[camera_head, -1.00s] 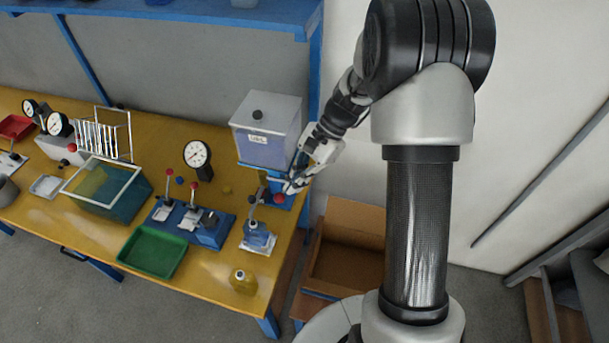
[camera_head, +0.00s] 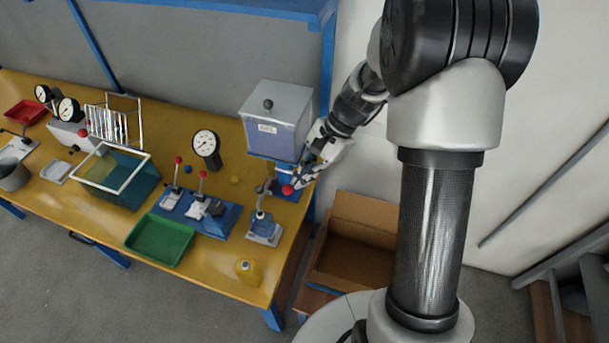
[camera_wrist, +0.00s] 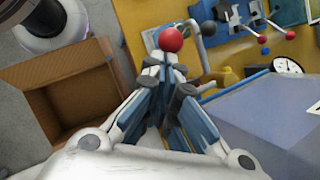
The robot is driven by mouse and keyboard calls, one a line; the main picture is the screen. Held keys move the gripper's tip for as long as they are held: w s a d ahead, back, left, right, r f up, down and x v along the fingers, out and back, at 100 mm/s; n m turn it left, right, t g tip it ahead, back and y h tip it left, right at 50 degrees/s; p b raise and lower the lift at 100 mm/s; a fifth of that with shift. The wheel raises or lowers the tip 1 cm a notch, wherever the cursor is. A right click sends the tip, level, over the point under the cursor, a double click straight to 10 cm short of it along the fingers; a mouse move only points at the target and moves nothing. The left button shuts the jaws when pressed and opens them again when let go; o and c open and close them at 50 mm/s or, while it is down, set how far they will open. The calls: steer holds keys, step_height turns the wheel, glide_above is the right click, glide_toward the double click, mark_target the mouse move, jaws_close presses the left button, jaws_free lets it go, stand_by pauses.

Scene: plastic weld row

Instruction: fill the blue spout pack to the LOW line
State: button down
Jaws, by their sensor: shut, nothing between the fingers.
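The blue spout pack (camera_head: 264,224) stands upright on a small pale stand near the right end of the bench, below a spout arm. Its LOW line and its fill level are too small to read. A lidded tank (camera_head: 274,128) with a white label stands behind it on a blue frame. A red ball knob (camera_head: 287,190) sits at the front of that frame; it also shows in the wrist view (camera_wrist: 170,39). My gripper (camera_head: 297,180) is shut and empty, its fingertips (camera_wrist: 163,62) close beside the knob. I cannot tell whether they touch it.
A green tray (camera_head: 160,239), a lever press (camera_head: 203,211), a gauge (camera_head: 206,147) and a glass-sided tank (camera_head: 117,178) stand to the left. An open cardboard box (camera_head: 352,246) is below, right of the bench.

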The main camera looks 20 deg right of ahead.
steer(key=shift+s+a+f, duration=0.1)
steer(key=shift+f, duration=0.05)
steer(key=t+h+b, duration=0.1)
steer(key=s+f+t+b, duration=0.1)
steer(key=b, duration=0.1)
steer(key=shift+a+f+n+h, duration=0.25)
steer(key=shift+a+n+h, duration=0.05)
steer(key=shift+a+h, duration=0.1)
steer(key=shift+r, duration=0.1)
stand_by(5.3)
steer(key=shift+r+p, duration=0.5)
steer(key=shift+r, duration=0.25)
steer(key=v, duration=1.2)
steer(key=shift+s, duration=0.2)
